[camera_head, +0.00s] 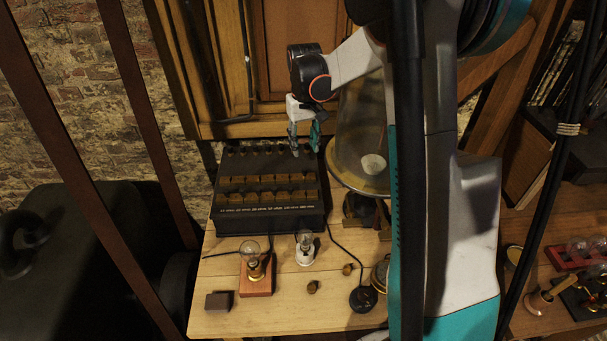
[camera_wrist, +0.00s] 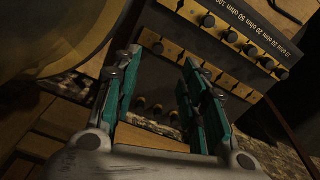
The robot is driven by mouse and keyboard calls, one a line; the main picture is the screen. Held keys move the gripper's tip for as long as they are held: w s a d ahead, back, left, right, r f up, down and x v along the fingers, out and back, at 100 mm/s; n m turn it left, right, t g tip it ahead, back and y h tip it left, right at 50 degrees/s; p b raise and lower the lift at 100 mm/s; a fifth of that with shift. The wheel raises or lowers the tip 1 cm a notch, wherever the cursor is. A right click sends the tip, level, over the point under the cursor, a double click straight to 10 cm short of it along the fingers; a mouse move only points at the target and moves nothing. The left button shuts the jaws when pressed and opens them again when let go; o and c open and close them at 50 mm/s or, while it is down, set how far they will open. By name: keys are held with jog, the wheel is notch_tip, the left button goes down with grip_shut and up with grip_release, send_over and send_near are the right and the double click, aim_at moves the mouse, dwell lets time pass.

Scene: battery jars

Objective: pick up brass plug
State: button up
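Two small dark brass pieces that look like plugs lie on the table, one at front centre (camera_head: 313,287) and one further right (camera_head: 347,269). I cannot tell which is the task's plug. A black resistance box (camera_head: 270,221) with rows of brass bars stands behind them; several dark-topped plugs sit in its bars (camera_wrist: 208,20). My gripper (camera_head: 303,145) is above the back right part of the box, well away from the loose pieces. In the wrist view, my gripper (camera_wrist: 160,62) has its teal-padded fingers apart with nothing held between them.
A bulb on a wooden base (camera_head: 256,275), a white-based bulb (camera_head: 304,250), a small dark block (camera_head: 219,300) and a round black object with a cord (camera_head: 363,298) stand on the table. A glass bell jar (camera_head: 360,130) is close right of my gripper.

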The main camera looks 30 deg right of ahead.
aim_at(304, 169)
notch_tip(304, 169, down, 10)
jog(key=b, duration=0.2)
jog(key=shift+w+d+b, duration=0.1)
jog(key=shift+w+b, duration=0.05)
jog(key=shift+b, duration=0.2)
jog(key=shift+r, duration=0.1)
jog(key=shift+c, duration=0.3)
grip_shut()
